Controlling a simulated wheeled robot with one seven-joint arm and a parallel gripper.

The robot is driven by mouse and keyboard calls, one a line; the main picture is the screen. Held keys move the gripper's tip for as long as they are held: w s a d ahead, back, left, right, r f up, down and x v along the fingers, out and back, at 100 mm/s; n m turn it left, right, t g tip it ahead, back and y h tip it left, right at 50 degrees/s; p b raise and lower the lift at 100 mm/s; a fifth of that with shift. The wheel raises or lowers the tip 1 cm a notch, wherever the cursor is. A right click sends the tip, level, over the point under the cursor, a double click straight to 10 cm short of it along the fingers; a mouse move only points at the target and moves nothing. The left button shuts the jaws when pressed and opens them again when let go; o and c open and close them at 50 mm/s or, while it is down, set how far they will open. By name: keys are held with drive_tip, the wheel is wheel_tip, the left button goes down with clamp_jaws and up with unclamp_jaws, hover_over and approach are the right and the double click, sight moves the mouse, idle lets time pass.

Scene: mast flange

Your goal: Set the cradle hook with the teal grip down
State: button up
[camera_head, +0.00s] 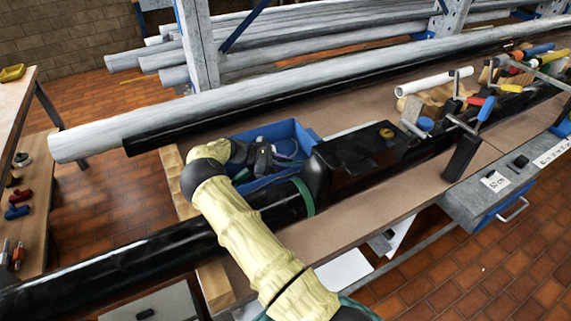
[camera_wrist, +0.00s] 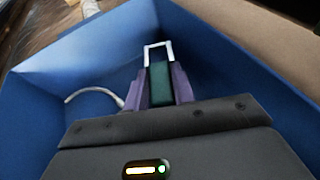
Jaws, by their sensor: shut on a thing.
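The cradle hook's teal grip (camera_wrist: 159,80) is between the two purple fingers of my gripper (camera_wrist: 158,92) in the wrist view. Its pale, squared metal hook (camera_wrist: 146,55) sticks out beyond the fingertips. My gripper is shut on the grip and is inside or just above a blue bin (camera_wrist: 60,85), whose walls surround it. In the head view my gripper (camera_head: 264,160) is over the blue bin (camera_head: 302,136) on the bench, and the held hook is hard to make out there. I cannot tell whether the hook touches the bin floor.
A pale curved piece (camera_wrist: 92,91) lies in the bin left of my gripper. A black box-like fixture (camera_head: 352,158) stands right of the bin. A long black pipe (camera_head: 120,248) runs along the front, and clamps (camera_head: 462,145) stand at right.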

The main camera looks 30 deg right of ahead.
drive_tip(key=o, duration=1)
drive_tip(key=shift+s+f, duration=0.15)
drive_tip(key=shift+f, duration=0.25)
drive_tip(key=shift+r+p, duration=0.35)
drive_tip(key=shift+r, duration=0.05)
drive_tip(key=b+v, duration=0.2)
drive_tip(key=v, duration=1)
drive_tip(key=shift+a+r, duration=0.1)
drive_tip(key=shift+r, duration=0.2)
